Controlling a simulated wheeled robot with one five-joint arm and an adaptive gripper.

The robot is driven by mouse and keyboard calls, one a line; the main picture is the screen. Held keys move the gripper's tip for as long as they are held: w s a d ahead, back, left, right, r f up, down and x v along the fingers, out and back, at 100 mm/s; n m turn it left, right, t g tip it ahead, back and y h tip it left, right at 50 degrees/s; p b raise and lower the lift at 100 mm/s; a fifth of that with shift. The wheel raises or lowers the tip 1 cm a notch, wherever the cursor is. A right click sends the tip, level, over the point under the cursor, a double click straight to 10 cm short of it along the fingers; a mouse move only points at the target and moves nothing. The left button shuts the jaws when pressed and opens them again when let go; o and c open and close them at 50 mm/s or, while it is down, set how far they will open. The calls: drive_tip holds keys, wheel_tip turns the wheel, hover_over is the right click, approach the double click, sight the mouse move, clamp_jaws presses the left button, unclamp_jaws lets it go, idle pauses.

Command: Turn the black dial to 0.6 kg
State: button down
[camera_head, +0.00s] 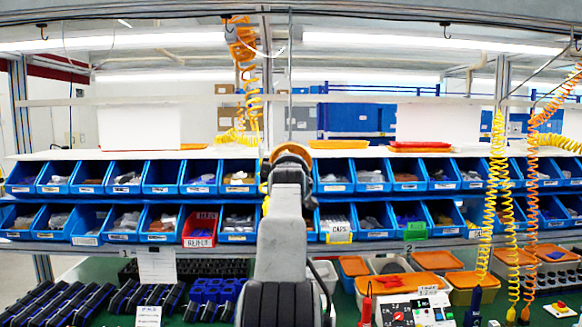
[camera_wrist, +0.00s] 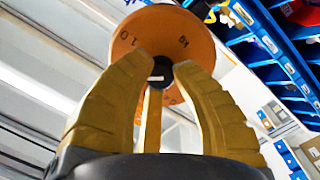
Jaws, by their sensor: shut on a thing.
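In the wrist view, the two tan fingers of my gripper (camera_wrist: 165,62) close in on a small black piece, which looks like the black dial (camera_wrist: 158,75). It sits in front of a round orange-brown disc (camera_wrist: 157,30) with small dark marks near its rim. A narrow tan strip runs down from the black piece between the fingers. In the head view, my arm hides the dial, and an orange-brown curved edge (camera_head: 291,148) shows above it.
Two rows of blue bins (camera_head: 160,178) run behind my arm. Orange-lidded boxes (camera_head: 410,284) and black racks (camera_head: 50,300) fill the bench. Coiled yellow hoses (camera_head: 497,180) hang at the right.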

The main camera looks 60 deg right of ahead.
drive_tip(key=n, duration=0.5)
drive_tip(key=shift+a+r+n+t+b, duration=0.1)
drive_tip(key=shift+n+t+b, duration=0.2)
drive_tip(key=c, duration=1.5)
unclamp_jaws()
drive_tip(key=shift+o, duration=1.4)
drive_tip(key=shift+w, duration=0.25)
drive_tip(key=shift+o, duration=1.3)
drive_tip(key=shift+s, duration=0.15)
